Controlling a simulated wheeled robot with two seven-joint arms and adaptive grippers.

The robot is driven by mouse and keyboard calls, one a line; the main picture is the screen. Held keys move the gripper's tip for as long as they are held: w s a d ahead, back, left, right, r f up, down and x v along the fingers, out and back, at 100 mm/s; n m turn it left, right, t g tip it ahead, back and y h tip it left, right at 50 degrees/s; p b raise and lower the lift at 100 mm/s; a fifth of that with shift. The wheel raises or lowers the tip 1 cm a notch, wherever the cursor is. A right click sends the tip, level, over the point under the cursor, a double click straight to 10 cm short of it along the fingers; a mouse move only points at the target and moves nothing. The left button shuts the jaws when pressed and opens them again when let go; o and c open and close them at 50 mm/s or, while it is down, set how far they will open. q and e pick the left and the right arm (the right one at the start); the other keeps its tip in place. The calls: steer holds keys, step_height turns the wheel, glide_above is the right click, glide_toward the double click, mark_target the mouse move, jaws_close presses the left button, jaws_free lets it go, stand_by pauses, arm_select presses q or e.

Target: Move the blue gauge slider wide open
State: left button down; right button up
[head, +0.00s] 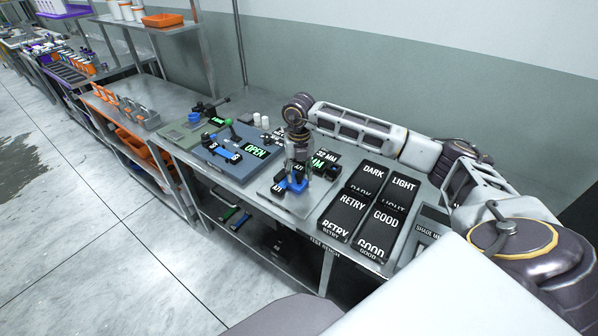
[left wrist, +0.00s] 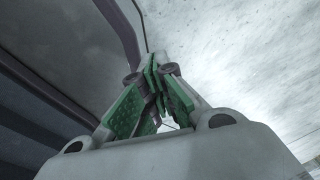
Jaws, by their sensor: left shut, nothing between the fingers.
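The blue gauge slider (head: 294,187) sits on a small grey gauge plate (head: 292,206) on the steel table. Black blocks marked with white text stand beside it. My right gripper (head: 298,174) points down at the slider from above, very close to it or touching it. Whether its fingers are open or shut on the slider is too small to tell, and the gripper hides part of the slider. My left gripper (left wrist: 157,72) shows only in the left wrist view, with its green fingers together and nothing between them, away from the gauge.
Right of the gauge lie black DARK, LIGHT, RETRY and GOOD tiles (head: 373,208). Left of it is a blue-grey fixture (head: 229,164) with a green OPEN display (head: 256,152). A green fixture (head: 181,134) stands further left. A wall runs behind the table.

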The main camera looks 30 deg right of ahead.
jaws_close()
steer(key=shift+s+d, duration=0.15)
steer(key=shift+s, duration=0.15)
steer(key=shift+s+d, duration=0.3)
steer(key=shift+s, duration=0.3)
steer(key=shift+s+d, duration=0.15)
steer(key=shift+s, duration=0.2)
steer(key=shift+s+d, duration=0.2)
steer(key=shift+s, duration=0.45)
steer(key=shift+c, duration=0.9)
jaws_free()
steer(key=shift+o, duration=1.4)
steer(key=shift+s, duration=0.15)
steer(key=shift+r, duration=0.6)
arm_select(q)
steer(key=shift+s+a+f, duration=0.15)
steer(key=shift+s+a, duration=0.15)
steer(key=shift+a, duration=0.2)
arm_select(e)
step_height(320, 180, up, 11)
